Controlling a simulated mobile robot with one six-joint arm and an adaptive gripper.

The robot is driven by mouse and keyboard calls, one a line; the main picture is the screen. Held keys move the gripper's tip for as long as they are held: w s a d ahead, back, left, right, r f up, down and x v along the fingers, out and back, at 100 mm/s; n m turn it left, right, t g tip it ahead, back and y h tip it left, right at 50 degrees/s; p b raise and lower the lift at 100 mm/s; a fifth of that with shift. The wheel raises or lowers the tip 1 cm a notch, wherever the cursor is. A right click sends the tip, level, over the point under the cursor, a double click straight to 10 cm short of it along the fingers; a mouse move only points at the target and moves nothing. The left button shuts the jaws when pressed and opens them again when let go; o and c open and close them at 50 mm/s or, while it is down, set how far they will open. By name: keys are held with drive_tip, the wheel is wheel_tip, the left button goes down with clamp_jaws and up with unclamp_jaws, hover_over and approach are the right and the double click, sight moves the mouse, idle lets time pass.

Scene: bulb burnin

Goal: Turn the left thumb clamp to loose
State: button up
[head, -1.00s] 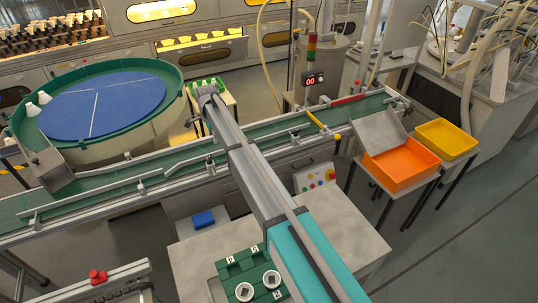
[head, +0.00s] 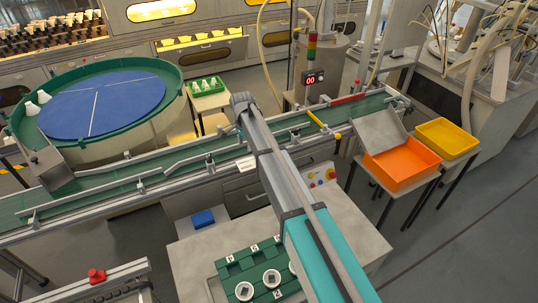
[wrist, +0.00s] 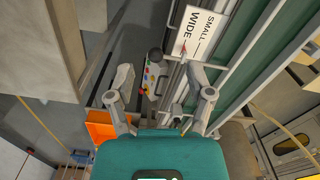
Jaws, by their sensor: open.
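My gripper (wrist: 157,74) is open in the wrist view, with its two fingers apart and nothing between them. In the head view, the conveyor (head: 107,188) carries guide rails on small brackets, one with a dark upright part (head: 210,161). Which is the left clamp is not clear.
A control box with coloured buttons (head: 319,174) stands near the conveyor's front. An orange bin (head: 400,168) and a yellow bin (head: 446,138) are at the right. The round feeder with a blue disc (head: 95,103) is at the left. Green fixtures (head: 240,268) are on the front table.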

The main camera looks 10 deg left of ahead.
drive_tip(key=s+d+n, duration=0.1)
drive_tip(key=s+d, duration=0.3)
drive_tip(key=d, duration=0.5)
drive_tip(key=shift+d+f+n, duration=0.25)
drive_tip(key=shift+f+n, duration=0.1)
drive_tip(key=shift+n, duration=0.05)
drive_tip(key=r+n+p, duration=0.1)
drive_tip(key=r+n, duration=0.1)
drive_tip(key=n, duration=0.5)
hover_over(209, 156)
drive_tip(key=shift+s+f, duration=0.15)
drive_tip(key=shift+f, duration=0.2)
wheel_tip(209, 156, down, 13)
drive_tip(key=b, duration=1.3)
drive_tip(key=shift+f+b, duration=0.2)
drive_tip(key=shift+b, duration=0.15)
drive_tip(key=shift+c, duration=0.2)
